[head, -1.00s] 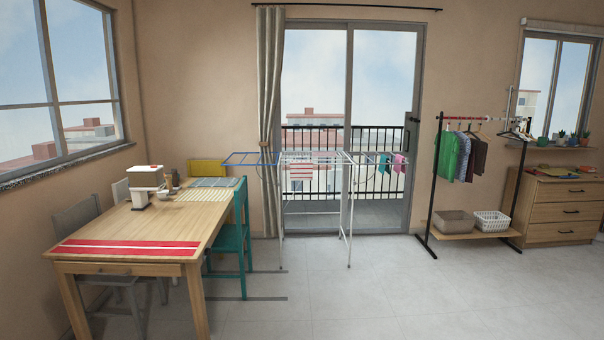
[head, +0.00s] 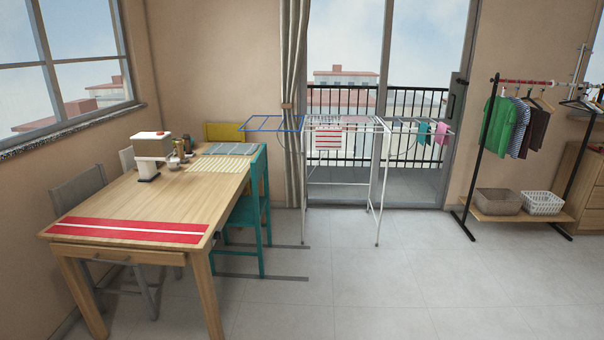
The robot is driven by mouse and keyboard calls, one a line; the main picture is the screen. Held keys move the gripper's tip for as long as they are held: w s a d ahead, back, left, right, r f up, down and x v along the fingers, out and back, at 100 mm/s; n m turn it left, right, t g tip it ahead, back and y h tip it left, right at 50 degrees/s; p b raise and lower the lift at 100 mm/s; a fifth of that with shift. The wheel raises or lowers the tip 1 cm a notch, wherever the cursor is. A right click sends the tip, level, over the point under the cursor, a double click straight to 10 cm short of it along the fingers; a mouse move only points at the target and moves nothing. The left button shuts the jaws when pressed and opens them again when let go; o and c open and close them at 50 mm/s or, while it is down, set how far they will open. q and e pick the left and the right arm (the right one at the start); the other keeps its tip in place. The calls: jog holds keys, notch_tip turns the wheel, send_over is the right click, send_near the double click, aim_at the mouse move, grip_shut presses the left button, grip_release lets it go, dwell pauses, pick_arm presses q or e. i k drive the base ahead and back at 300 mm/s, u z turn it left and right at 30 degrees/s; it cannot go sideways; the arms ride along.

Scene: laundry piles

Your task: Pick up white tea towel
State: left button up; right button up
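A small teal cloth (head: 424,133) and a pink cloth (head: 442,133) hang on the rack's right wing. Neither of my grippers is in view.
A wooden table (head: 150,200) with a red runner (head: 130,231) and a coffee machine (head: 147,168) fills the left. A teal chair (head: 247,215) stands between table and rack. A clothes rail (head: 487,150) with baskets stands right. The floor (head: 380,290) in front is clear.

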aim_at(326, 138)
jog(key=u, duration=0.15)
jog(key=i, duration=2.9)
jog(key=z, duration=0.85)
jog(key=i, duration=2)
jog(key=z, duration=0.65)
